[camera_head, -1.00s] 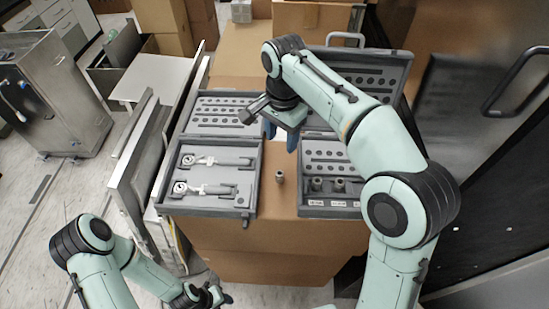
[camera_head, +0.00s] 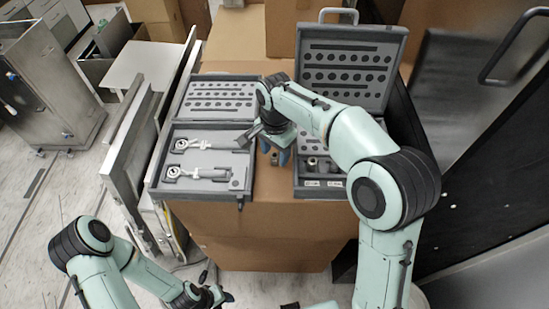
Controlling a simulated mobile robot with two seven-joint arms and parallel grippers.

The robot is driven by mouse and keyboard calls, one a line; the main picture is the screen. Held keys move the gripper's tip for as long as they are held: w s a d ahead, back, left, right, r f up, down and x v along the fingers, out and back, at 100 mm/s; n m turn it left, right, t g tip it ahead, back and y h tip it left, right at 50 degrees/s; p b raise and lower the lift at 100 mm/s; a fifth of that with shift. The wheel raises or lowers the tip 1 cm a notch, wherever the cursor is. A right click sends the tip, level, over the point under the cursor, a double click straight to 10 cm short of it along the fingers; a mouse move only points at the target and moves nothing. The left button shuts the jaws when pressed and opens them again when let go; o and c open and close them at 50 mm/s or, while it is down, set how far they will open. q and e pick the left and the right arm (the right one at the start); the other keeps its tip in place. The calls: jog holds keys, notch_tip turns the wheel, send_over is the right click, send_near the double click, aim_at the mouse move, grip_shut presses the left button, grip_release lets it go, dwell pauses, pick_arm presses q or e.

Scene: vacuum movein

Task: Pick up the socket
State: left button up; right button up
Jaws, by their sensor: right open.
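The socket (camera_head: 275,159) is a small grey metal cylinder standing upright on the cardboard box top, between the two tool cases. My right gripper (camera_head: 274,152) is open, pointing down, with its blue fingers on either side of the socket. Whether the fingers touch it cannot be told. The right hand hides the area just behind the socket. My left gripper (camera_head: 222,297) is low at the bottom, away from the box; its fingers are too small to read.
The left open case (camera_head: 243,184) holds two ratchets (camera_head: 182,146). The right open case (camera_head: 318,195) holds several sockets (camera_head: 311,163) in its front row, partly under my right arm. Metal panels (camera_head: 130,155) lean left of the box (camera_head: 265,235).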

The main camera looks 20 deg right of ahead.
grip_shut()
dwell(0.3)
